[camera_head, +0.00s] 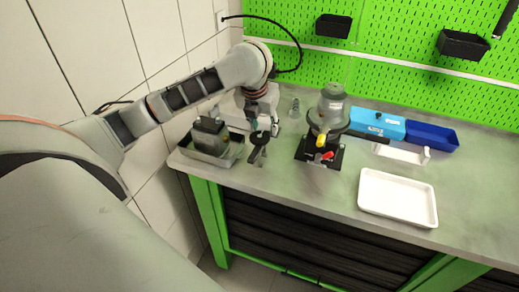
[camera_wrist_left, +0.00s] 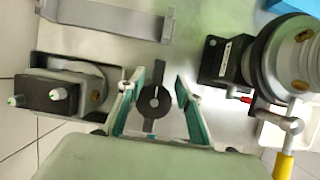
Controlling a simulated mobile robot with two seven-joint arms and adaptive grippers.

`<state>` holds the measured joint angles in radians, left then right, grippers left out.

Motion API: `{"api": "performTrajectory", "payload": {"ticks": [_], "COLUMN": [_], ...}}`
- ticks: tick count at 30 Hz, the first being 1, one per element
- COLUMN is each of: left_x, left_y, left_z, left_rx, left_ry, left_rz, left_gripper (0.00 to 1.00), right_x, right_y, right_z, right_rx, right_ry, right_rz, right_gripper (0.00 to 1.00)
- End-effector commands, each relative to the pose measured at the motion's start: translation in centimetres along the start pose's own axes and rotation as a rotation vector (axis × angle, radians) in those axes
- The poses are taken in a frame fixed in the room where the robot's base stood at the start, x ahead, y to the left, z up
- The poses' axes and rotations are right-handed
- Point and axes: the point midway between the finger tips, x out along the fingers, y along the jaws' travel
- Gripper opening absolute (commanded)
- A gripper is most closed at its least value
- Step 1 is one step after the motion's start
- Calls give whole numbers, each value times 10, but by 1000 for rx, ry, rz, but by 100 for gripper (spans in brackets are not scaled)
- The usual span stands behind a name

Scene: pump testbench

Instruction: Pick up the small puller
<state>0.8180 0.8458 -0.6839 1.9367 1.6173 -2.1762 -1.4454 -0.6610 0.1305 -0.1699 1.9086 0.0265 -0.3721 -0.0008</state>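The small puller (camera_wrist_left: 155,100) looks like a dark flat bar with a round hub and a light centre, in the middle of the left wrist view. In the head view a dark shape at the bench's front left (camera_head: 258,152) appears to be it, partly covered by my gripper. My left gripper (camera_wrist_left: 158,100) is open. Its two green-lined fingers stand on either side of the puller, with gaps on both sides and no visible contact. It also shows in the head view (camera_head: 263,128), pointing down over the puller. My right gripper is not in view.
A metal tray (camera_head: 223,161) holding a dark unit stands left of the gripper. A grey pump (camera_head: 331,108) on a black base stands to the right, with a yellow-tipped handle. A white tray (camera_head: 398,216), blue bins (camera_head: 432,137) and a grey bracket (camera_wrist_left: 105,17) are also on the bench.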

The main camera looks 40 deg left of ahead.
Motion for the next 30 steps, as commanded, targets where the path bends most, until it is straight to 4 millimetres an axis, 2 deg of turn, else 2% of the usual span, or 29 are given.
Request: {"api": "performTrajectory", "payload": {"ticks": [7,15,19,25,26,27,30], "left_x": [17,54,60,61,61,61,61], "left_y": [0,2,2,2,2,2,2], "left_z": [-2,-4,-2,-2,-2,-2,-2], "left_rx": [-1,-3,-3,-2,-2,-2,-2], "left_ry": [2,3,0,-2,-2,-2,-2], "left_rz": [-1,-1,0,0,0,0,0], "left_gripper": [35,35,35,35,32,22,0], "right_x": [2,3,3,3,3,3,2], "right_y": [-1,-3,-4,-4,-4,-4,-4], "right_z": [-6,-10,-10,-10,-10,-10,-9], "right_rx": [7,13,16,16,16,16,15], "right_ry": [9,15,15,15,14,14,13], "right_rz": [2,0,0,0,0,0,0], "right_gripper": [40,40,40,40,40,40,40]}}
